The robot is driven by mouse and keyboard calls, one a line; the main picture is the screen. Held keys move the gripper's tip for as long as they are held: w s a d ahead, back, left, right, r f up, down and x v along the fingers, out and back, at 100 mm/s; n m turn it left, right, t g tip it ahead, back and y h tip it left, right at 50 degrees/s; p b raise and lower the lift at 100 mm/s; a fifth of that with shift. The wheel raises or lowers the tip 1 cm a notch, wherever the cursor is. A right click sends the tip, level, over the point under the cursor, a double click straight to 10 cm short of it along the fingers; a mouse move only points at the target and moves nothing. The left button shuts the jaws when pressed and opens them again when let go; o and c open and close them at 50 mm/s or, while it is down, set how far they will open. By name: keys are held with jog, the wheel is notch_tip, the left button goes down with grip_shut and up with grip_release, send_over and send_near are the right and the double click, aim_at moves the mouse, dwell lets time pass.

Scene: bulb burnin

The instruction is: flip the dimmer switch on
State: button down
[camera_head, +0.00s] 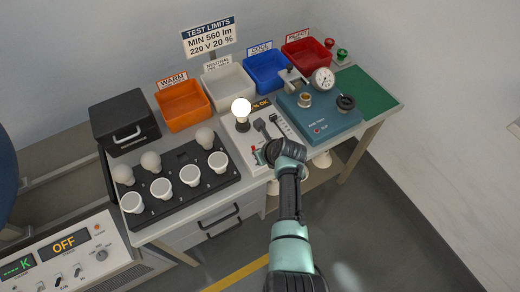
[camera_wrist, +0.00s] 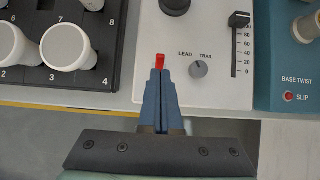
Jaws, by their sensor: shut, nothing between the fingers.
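The white dimmer box (camera_head: 243,137) stands at the front of the bench, with a bright bulb (camera_head: 241,107) upright on it. Its red switch lever (camera_wrist: 160,61) shows just beyond my fingertips in the wrist view, and as a small red spot (camera_head: 254,149) in the head view. My gripper (camera_wrist: 159,72) is shut and empty, its tips at or very near the lever; I cannot tell whether they touch. The fingers hide the lever's base. A LEAD/TRAIL knob (camera_wrist: 198,69) and a slider (camera_wrist: 239,20), set near the top of its scale, are to the right.
A black numbered rack (camera_head: 180,176) with several bulbs is left of the box. A blue base twist tester (camera_head: 322,116) is to the right. Orange (camera_head: 183,105), white, blue and red bins line the back. A panel (camera_head: 69,243) reading OFF is at lower left.

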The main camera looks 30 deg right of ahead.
jog(key=shift+r+p, duration=0.85)
jog(key=shift+p, duration=0.05)
